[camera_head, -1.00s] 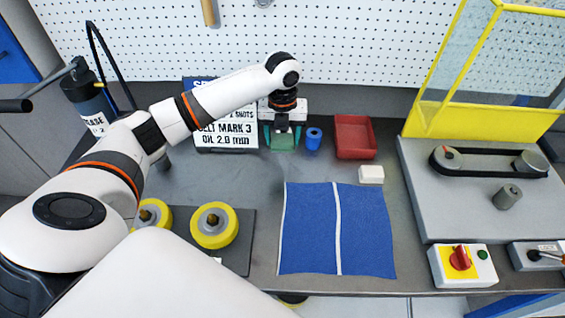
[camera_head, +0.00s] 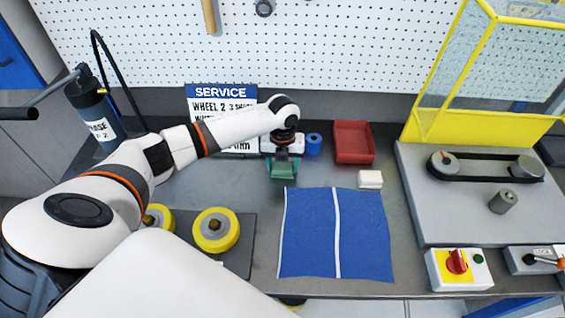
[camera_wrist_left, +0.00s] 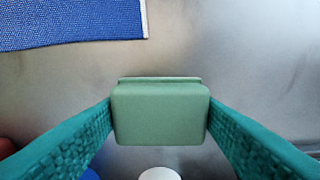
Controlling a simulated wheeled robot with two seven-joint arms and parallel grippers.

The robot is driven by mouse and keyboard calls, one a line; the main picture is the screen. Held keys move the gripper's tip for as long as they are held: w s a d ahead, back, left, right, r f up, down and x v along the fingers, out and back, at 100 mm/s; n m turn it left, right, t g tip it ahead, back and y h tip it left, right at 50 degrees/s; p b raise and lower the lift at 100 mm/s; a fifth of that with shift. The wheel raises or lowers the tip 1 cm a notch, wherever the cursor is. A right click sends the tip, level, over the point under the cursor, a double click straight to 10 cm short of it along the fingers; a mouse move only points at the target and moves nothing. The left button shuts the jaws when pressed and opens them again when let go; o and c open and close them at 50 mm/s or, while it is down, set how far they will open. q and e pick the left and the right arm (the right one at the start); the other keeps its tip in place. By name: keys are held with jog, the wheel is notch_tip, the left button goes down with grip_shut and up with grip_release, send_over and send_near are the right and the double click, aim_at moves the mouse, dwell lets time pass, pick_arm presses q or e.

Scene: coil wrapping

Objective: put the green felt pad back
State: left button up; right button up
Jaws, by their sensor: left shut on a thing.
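The green felt pad (camera_wrist_left: 160,112) is a pale green block between the two teal fingers in the left wrist view. My left gripper (camera_head: 283,172) is shut on it, over the grey bench just behind the top left corner of the blue cloth. In the head view the pad is mostly hidden by the fingers and wrist. Bare grey bench shows around the pad in the left wrist view. I cannot tell the height of the pad above the bench. My right gripper is not in view.
A blue cloth (camera_head: 308,235) with a white stripe lies in front. A blue roll (camera_head: 313,142), a red tray (camera_head: 353,142) and a white block (camera_head: 370,180) stand nearby. Yellow wheels (camera_head: 216,230) sit front left. A service sign (camera_head: 221,92) stands behind. A belt machine is right.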

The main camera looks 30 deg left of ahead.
aim_at(283, 165)
pick_arm(q)
jog(key=o, duration=0.9)
jog(key=shift+o, duration=0.2)
jog(key=shift+r, duration=0.6)
notch_tip(283, 165, up, 11)
jog(key=b, duration=0.1)
jog(key=shift+b, duration=0.4)
jog(key=shift+r, duration=0.1)
